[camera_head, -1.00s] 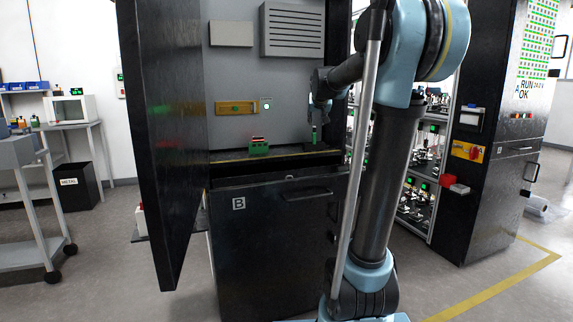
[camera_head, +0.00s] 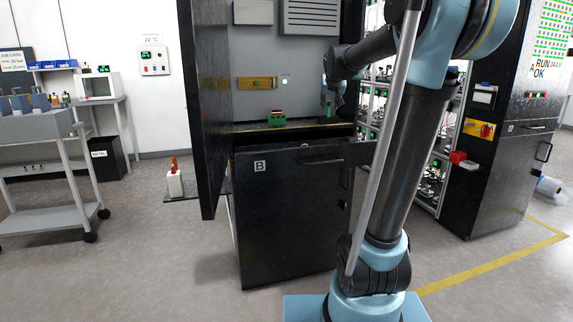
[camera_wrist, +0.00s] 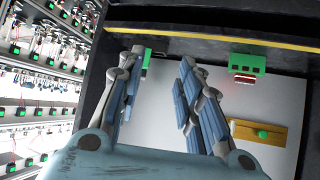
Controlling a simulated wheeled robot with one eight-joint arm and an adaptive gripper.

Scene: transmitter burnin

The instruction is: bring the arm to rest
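My gripper (camera_head: 333,98) is at the end of my bent arm, inside the open upper bay of the black cabinet marked B (camera_head: 290,215).
The cabinet's open door (camera_head: 203,110) stands left of the bay. A shelf with a white-and-orange item (camera_head: 174,182) juts out beyond it. A grey cart (camera_head: 40,215) is at left, and a second black cabinet (camera_head: 505,180) at right. Open floor lies in front.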

